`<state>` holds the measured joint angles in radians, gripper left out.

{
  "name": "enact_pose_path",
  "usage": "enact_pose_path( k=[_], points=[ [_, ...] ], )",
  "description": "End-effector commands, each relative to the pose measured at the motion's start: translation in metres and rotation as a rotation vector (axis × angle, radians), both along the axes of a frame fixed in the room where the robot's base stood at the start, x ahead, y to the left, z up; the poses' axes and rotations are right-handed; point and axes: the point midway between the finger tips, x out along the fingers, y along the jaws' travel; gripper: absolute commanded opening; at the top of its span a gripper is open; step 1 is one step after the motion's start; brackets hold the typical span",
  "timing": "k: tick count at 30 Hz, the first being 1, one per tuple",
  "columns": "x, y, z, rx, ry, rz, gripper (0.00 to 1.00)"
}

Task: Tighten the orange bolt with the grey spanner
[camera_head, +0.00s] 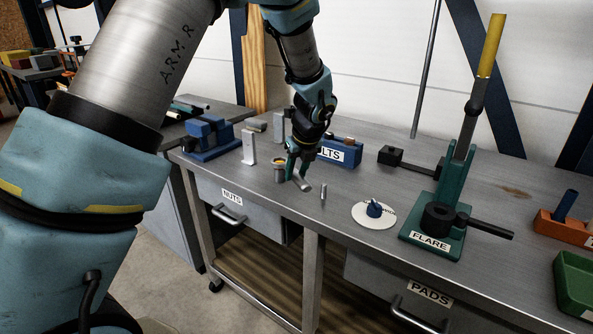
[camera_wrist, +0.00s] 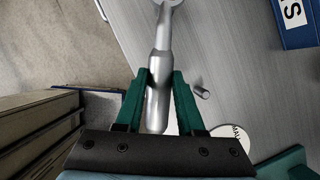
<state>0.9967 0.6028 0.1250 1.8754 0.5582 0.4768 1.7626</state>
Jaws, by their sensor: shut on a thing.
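My gripper (camera_head: 294,172) is low over the workbench, its teal fingers shut on the grey spanner (camera_head: 302,184). In the wrist view the fingers (camera_wrist: 161,78) close on either side of the spanner's thick handle (camera_wrist: 157,108). The spanner's shaft runs away to a round end (camera_wrist: 171,3), cut off by the top edge. In the head view a short grey post with an orange-yellow top (camera_head: 279,163), perhaps the orange bolt, stands just left of my gripper. Whether the spanner's end is around or beside it cannot be told.
A small upright metal pin (camera_head: 323,191) stands right of the spanner. Farther right are a white disc with a blue knob (camera_head: 374,211) and a green FLARE press (camera_head: 432,238). A blue labelled bin (camera_head: 330,154) is behind my gripper; an upright grey block (camera_head: 249,147) is left.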

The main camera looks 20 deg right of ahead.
Motion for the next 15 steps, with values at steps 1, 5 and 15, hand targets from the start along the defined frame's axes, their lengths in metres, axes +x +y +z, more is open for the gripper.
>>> enact_pose_path(
  k=[1,5,15],
  points=[
    [0.0002,-0.0001,-0.0012,-0.001,0.000,0.000,0.00],
    [0.0002,-0.0002,-0.0037,-0.001,0.000,0.001,0.00],
    [0.0002,-0.0002,-0.0079,-0.001,-0.001,0.001,0.00]
  ],
)
